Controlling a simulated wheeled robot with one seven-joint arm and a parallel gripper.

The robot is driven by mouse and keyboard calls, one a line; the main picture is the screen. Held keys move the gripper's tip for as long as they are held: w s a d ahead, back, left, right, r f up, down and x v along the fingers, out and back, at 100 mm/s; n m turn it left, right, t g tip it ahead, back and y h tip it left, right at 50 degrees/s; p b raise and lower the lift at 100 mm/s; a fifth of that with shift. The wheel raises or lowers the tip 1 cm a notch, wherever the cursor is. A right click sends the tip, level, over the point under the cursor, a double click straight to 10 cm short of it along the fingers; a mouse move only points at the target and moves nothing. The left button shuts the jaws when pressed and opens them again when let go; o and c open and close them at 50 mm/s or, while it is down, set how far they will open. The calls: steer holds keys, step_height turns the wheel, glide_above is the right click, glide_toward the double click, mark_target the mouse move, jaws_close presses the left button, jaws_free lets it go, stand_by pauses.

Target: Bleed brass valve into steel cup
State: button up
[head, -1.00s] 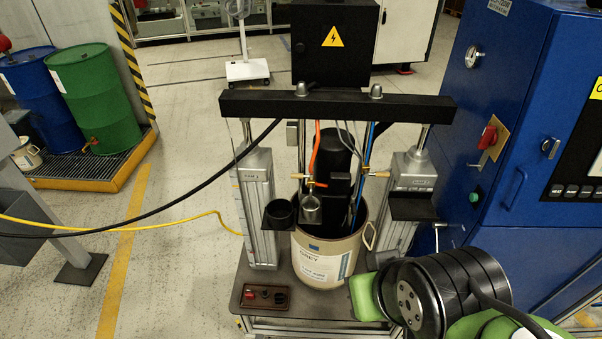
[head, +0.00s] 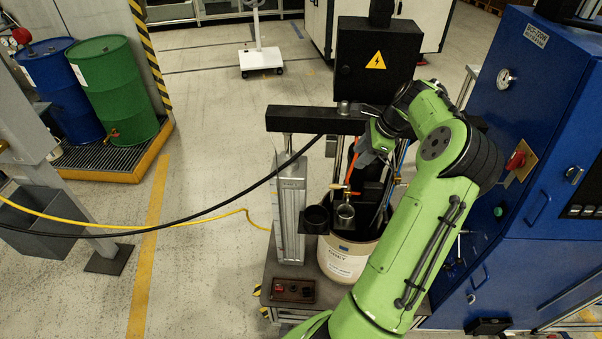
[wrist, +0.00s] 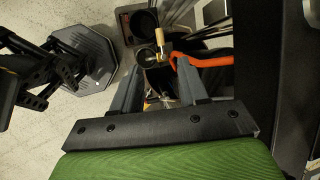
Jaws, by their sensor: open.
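The brass valve (head: 343,189) sits on the pump at the end of an orange hose, above the steel cup (head: 345,213). In the wrist view the valve's tan handle (wrist: 159,36) points away, just beyond my fingertips. The steel cup (wrist: 147,57) is partly hidden under the valve there. My gripper (wrist: 160,66) is open and empty, with its two grey fingers spread on either side of the valve area and apart from it.
The orange hose (wrist: 207,61) runs close to the right finger. A black crossbar (head: 305,121), a left column (head: 290,215) and a beige drum (head: 345,262) surround the spot. A black cable hangs at left.

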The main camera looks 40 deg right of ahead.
mark_target(333, 185)
steer(key=x, duration=1.5)
steer(key=shift+f, duration=0.4)
steer(key=shift+c, duration=0.3)
jaws_close()
